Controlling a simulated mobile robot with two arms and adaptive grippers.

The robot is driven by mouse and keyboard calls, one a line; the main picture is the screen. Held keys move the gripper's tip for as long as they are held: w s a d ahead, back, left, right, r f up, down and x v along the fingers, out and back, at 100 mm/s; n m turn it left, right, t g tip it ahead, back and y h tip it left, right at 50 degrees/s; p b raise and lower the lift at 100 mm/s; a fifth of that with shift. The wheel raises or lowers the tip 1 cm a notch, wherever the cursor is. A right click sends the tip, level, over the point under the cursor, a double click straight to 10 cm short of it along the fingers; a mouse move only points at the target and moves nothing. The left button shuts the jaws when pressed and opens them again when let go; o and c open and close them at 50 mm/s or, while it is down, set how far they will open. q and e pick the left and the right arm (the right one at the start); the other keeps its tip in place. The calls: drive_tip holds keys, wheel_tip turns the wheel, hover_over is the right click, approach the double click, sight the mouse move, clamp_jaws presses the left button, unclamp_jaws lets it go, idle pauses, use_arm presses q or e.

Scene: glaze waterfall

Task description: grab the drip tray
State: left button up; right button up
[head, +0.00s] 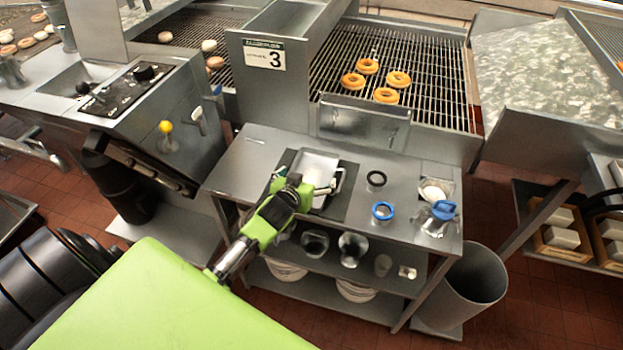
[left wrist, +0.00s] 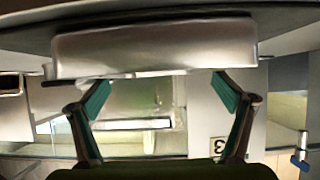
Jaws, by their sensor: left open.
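The drip tray (head: 319,165), a pale metal tray, sits on a dark mat (head: 352,184) on the steel table under the conveyor. My left gripper (head: 306,187) is at the tray's near left side and hides part of it. In the left wrist view a broad metal body, which looks like the tray (left wrist: 150,48), spans the top, just beyond the fingertips. The left gripper's teal fingers (left wrist: 160,92) stand wide apart with nothing held between them. I cannot tell whether they touch the tray. My right gripper is not in view.
A dark ring (head: 376,179), a blue ring (head: 382,211) and a blue-topped container (head: 443,211) stand on the table right of the tray. A wire conveyor (head: 420,75) with several doughnuts runs behind. A grey bin (head: 473,281) stands at the table's right end.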

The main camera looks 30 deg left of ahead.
sight(315, 178)
use_arm(q)
drive_tip(key=shift+x, duration=1.35)
drive_tip(key=shift+d, duration=0.1)
drive_tip(key=shift+s, duration=0.1)
drive_tip(key=c, duration=1.2)
drive_tip(key=shift+r, duration=0.1)
